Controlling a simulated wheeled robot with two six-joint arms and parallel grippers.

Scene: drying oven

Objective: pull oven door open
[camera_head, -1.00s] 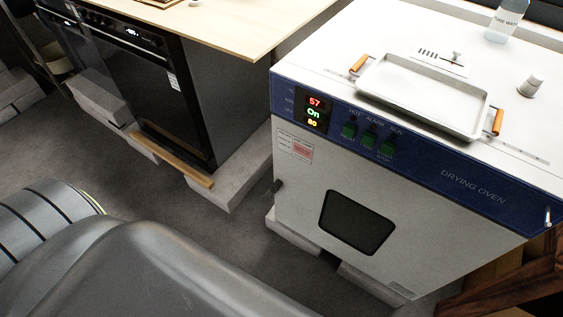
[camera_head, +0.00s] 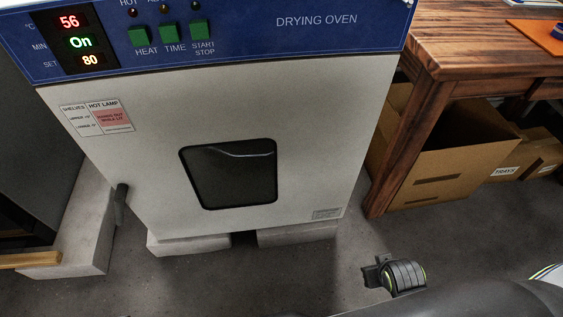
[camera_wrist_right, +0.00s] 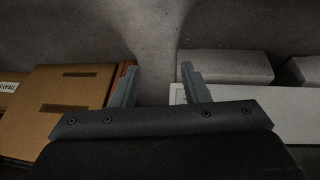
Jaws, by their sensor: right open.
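The drying oven (camera_head: 330,90) fills the upper middle of the head view. Its pale front door (camera_head: 150,160) looks shut, with a dark window (camera_head: 230,173) in it. A small dark handle (camera_head: 120,203) sticks out at the door's lower left edge. My right gripper (camera_wrist_right: 158,80) is open and empty in the right wrist view, with bare floor between its fingers. A pale edge (camera_wrist_right: 260,105), probably the oven's, lies to the right of the fingers there. The handle does not show in that view. My left gripper is not in view.
A wooden table (camera_head: 455,45) stands right of the oven, with cardboard boxes (camera_head: 450,160) under it. A box (camera_wrist_right: 70,95) is left of the fingers in the wrist view. Concrete blocks (camera_head: 190,243) support the oven. Another block (camera_head: 85,225) stands at left.

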